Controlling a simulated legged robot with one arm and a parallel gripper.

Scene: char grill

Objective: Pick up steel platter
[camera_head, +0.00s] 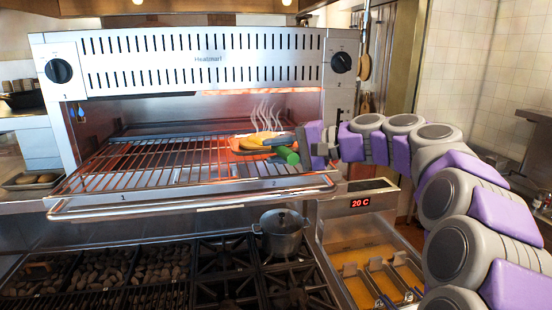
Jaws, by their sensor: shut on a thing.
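The steel platter (240,151) sits on the right part of the grill rack inside the salamander grill, tinted orange by the heat glow. My gripper (299,142) reaches in from the right and is shut at the platter's right edge. The fingertips are small and partly hidden by the food, and I cannot see a gap between platter and rack.
The wire rack (150,160) is bare to the left, with a front rail (190,203) below. A lidded pot (282,235) stands on the stove under it. A fryer with baskets (375,275) is at lower right. The grill hood is close above.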

